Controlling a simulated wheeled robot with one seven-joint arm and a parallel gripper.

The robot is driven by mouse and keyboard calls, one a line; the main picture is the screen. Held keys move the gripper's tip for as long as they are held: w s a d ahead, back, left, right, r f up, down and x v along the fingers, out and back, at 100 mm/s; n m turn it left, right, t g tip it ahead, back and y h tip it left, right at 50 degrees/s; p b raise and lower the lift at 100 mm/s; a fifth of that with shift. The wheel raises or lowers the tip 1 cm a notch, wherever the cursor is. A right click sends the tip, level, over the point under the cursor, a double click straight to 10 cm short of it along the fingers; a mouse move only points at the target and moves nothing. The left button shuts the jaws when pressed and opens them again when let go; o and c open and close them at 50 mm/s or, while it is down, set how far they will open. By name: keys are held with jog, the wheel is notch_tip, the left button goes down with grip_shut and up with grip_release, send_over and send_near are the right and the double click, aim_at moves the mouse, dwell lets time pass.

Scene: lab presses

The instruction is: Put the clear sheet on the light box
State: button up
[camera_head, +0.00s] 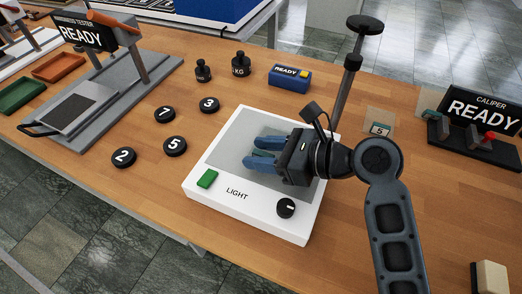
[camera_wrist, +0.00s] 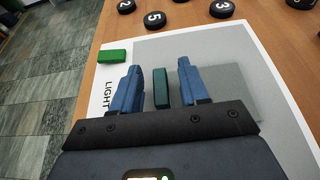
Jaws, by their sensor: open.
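The light box (camera_head: 205,172) is a white box with a grey top panel, a green button (camera_head: 207,179) and a black knob (camera_head: 286,207). It also shows in the wrist view (camera_wrist: 284,62). My gripper (camera_head: 262,153) is low over the panel with its blue fingers open. Between the fingers stands a small dark green tab (camera_wrist: 161,88), with a gap on each side.
Black numbered weights (camera_head: 175,146) lie left of the light box. A hardness tester (camera_head: 110,80) stands at left, a blue READY box (camera_head: 290,78) behind, and a caliper station (camera_head: 475,125) at right.

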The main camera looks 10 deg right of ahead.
jog(key=v, duration=1.1)
jog(key=shift+s+d+r, duration=0.15)
jog(key=shift+d, duration=0.15)
